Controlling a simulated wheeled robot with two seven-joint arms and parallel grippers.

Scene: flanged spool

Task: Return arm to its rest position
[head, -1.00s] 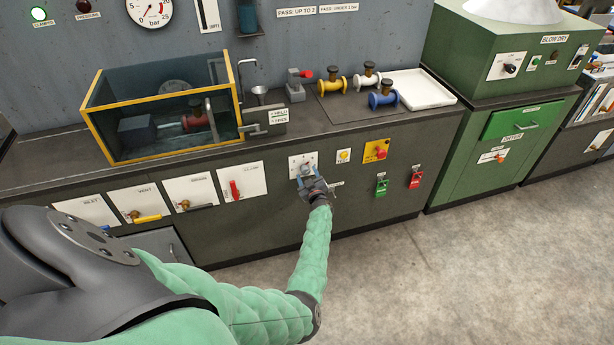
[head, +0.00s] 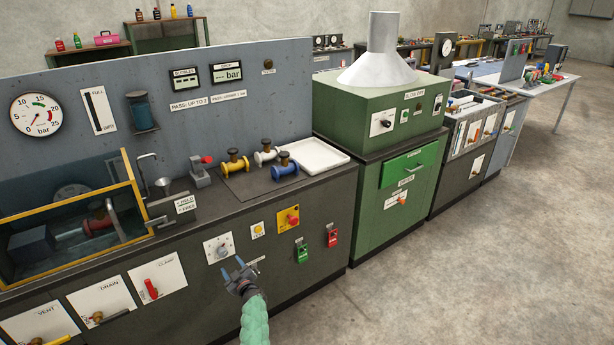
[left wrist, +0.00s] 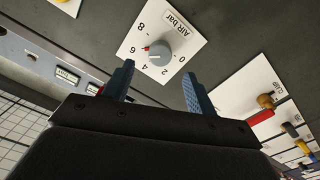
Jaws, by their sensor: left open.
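My left gripper (head: 238,272) is in front of the dark bench front, just below and right of the AIR bar dial plate (head: 219,248). In the left wrist view its two blue fingers (left wrist: 158,88) are spread apart with nothing between them. My right gripper is out of view.
A yellow-framed tank (head: 137,190) stands at the left on the bench. A green blow-dry cabinet (head: 380,135) stands to the right. The floor (head: 450,270) is clear.

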